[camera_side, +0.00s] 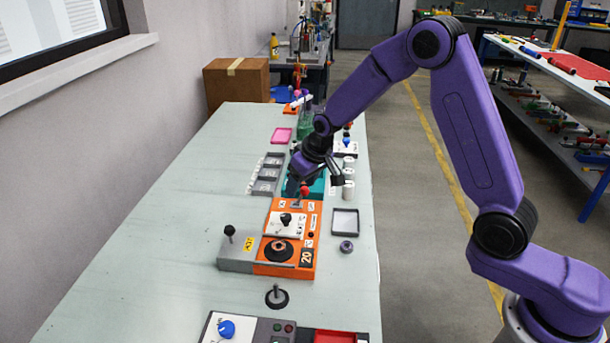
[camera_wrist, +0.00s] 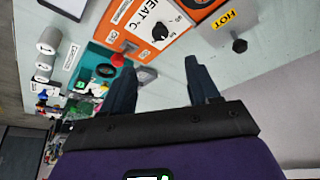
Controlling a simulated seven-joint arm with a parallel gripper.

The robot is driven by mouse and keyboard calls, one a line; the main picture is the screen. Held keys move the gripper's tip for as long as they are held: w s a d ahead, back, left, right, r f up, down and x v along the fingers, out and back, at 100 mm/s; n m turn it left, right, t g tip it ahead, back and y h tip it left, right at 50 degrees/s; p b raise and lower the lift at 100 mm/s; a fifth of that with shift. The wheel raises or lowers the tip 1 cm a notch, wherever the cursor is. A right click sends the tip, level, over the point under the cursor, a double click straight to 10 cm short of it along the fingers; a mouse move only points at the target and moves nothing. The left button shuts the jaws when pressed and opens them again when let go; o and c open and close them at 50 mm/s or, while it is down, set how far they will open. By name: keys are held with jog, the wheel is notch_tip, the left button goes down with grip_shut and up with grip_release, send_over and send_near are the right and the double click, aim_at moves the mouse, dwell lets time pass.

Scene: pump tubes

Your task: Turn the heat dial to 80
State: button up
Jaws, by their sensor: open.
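The heat dial (camera_side: 286,218) is a black knob on a white plate, set in an orange unit (camera_side: 308,225). The dial also shows in the wrist view (camera_wrist: 160,31), on the plate lettered HEAT °C. I cannot read its pointer setting. My gripper (camera_wrist: 161,78) is open, with its two dark fingers spread apart and nothing between them. In the wrist view the dial lies beyond the fingertips, apart from them. In the side view my gripper is above the far end of the orange unit, behind the dial.
A grey block marked HOT (camera_side: 240,252) adjoins the unit. White cylinders (camera_side: 348,190) and an empty grey tray (camera_side: 345,222) are to the right.

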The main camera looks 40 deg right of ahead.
jog(key=shift+v, duration=1.35)
jog(key=s+a+r+n+g, duration=0.1)
jog(key=s+a+r+n, duration=0.15)
jog(key=s, duration=0.65)
jog(key=s+a+r+n+g, duration=0.1)
jog(key=s+a+r+n, duration=0.15)
jog(key=s, duration=0.55)
jog(key=s+d+n+g, duration=0.1)
jog(key=s+d+n, duration=0.2)
jog(key=s, duration=0.8)
jog(key=s+d+r+n+g, duration=0.1)
jog(key=s+d+n, duration=0.2)
jog(key=s, duration=0.8)
jog(key=shift+d, duration=1.1)
jog(key=shift+r, duration=0.1)
